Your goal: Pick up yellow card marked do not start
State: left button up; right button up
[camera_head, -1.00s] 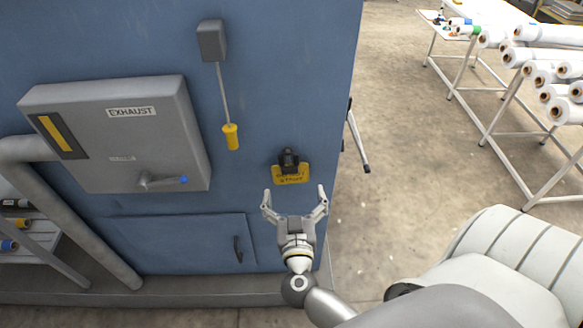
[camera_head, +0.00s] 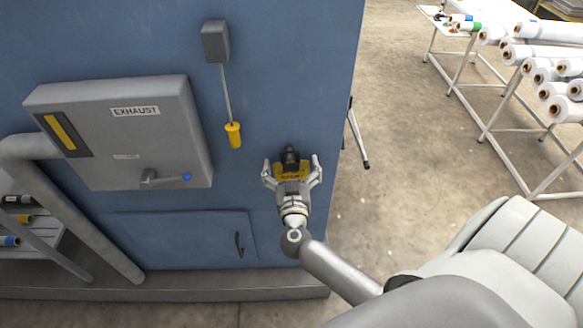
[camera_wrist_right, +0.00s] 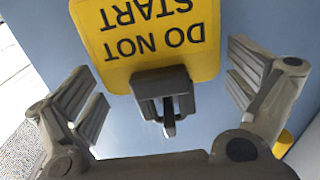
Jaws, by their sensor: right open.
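The yellow card (camera_head: 292,172) marked DO NOT START hangs from a dark holder (camera_head: 290,155) on the blue cabinet face. In the right wrist view the card (camera_wrist_right: 150,45) appears upside down, with a dark clip or hook (camera_wrist_right: 163,92) at its edge. My right gripper (camera_head: 291,170) is open, its two fingers on either side of the card in the head view. In the right wrist view the fingers (camera_wrist_right: 165,85) stand apart from the card's sides, with gaps on both sides. Part of the card is hidden behind the gripper in the head view. My left gripper is not in view.
A grey exhaust box (camera_head: 185,110) with a lever is on the cabinet (camera_head: 285,60). A yellow-handled pull (camera_head: 233,135) hangs from a grey box up and left of the card. White rolls on a rack (camera_head: 540,55) stand at the right over open floor.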

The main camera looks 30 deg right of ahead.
jog(key=c, duration=0.7)
jog(key=shift+a+r, duration=0.1)
jog(key=shift+r, duration=0.7)
jog(key=shift+b+v, duration=1.45)
jog(key=shift+v, duration=7.55)
